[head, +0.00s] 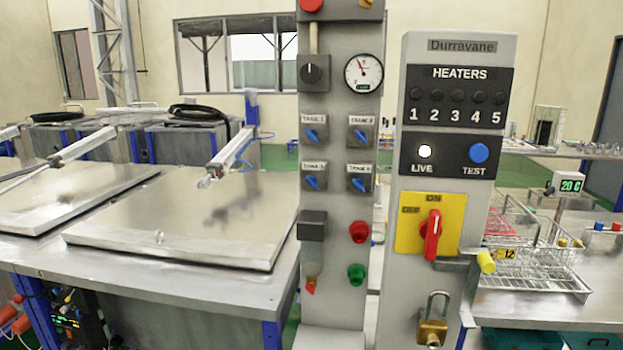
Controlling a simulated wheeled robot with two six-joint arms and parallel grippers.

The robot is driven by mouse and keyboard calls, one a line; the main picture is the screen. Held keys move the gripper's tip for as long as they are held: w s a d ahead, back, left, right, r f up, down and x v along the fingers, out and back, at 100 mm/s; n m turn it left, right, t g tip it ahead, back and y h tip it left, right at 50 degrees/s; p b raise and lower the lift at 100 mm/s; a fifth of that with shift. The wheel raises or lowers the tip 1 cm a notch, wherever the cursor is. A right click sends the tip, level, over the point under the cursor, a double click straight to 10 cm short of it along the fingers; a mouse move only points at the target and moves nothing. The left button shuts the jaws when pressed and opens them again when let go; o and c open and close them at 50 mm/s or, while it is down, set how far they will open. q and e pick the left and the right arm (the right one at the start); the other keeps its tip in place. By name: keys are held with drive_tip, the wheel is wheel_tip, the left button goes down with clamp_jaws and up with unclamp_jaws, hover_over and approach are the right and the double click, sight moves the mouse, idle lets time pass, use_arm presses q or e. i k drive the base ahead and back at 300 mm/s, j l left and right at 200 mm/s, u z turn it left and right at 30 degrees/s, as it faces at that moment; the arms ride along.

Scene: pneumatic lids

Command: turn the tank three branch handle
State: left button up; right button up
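The tank three branch handle (312,183) is a small blue lever on a dark square plate, lower left of a group of valves on the grey post (342,208). Its label (314,166) is small and hard to read. The lever slants from upper left to lower right. Similar blue handles are above it (312,136), at upper right (360,136) and to its right (359,185). Neither of my grippers is in view.
The post also bears a gauge (363,72), a black knob (312,72), a red button (359,231) and a green button (357,274). A heater panel (450,60) with a red switch (432,236) stands close right. Closed metal lids (190,215) lie left; wire baskets (530,262) stand right.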

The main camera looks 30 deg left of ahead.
sight(313, 180)
drive_tip(key=u, duration=1.05)
drive_tip(key=i+l+u, duration=0.1)
drive_tip(key=l, duration=0.55)
